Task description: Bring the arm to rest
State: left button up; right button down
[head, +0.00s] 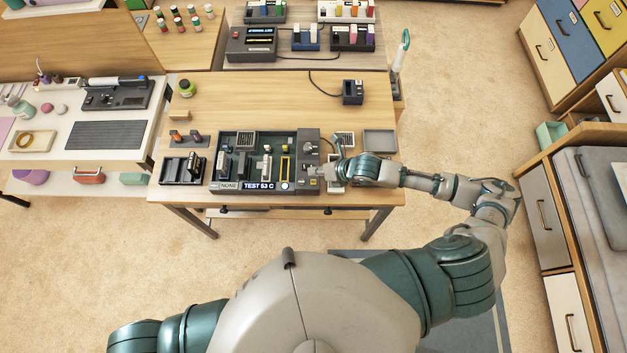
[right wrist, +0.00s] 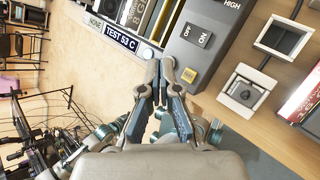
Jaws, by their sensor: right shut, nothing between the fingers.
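My right arm (head: 420,181) reaches over the wooden table (head: 285,98) from the right. Its gripper (head: 325,171) is at the right end of the dark test unit labelled "TEST 53 C" (head: 262,187). In the right wrist view the gripper (right wrist: 161,68) is shut and empty, its fingertips close to the unit's front edge beside the grey panel with the ON/OFF switch (right wrist: 198,34). I cannot tell whether the tips touch the unit. Of my left arm only the shoulder shows at the bottom left; its gripper is out of view.
A black tray (head: 172,181) stands left of the unit and an empty grey tray (head: 379,149) to its right. A small dark blue device (head: 353,92) sits farther back. Drawer cabinets (head: 545,215) stand at the right. Floor is clear between table and cabinets.

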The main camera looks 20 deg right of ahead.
jog(key=shift+s+a, duration=0.1)
dwell(0.3)
jog(key=s+a+m+h, duration=0.1)
jog(key=s+a+m, duration=0.45)
jog(key=m, duration=0.95)
jog(key=s+d+f+m+g+h, duration=0.35)
jog(key=s+d+m+h, duration=0.25)
jog(key=s+d+m, duration=1.15)
jog(key=w+a+f+m, duration=0.1)
jog(key=a+f, duration=0.1)
jog(key=f, duration=1.1)
jog(key=w+a+f+m, duration=0.1)
jog(key=f, duration=1.3)
pick_arm(q)
jog(key=s+a+f, duration=0.1)
jog(key=s+f, duration=0.2)
jog(key=s, duration=0.4)
jog(key=shift+a+f, duration=0.15)
jog(key=shift+a, duration=0.05)
pick_arm(e)
jog(key=s+d+f+g, duration=0.1)
jog(key=s+d+f, duration=0.1)
jog(key=s+f, duration=1.4)
jog(key=shift+s+d, duration=0.4)
jog(key=shift+s, duration=0.4)
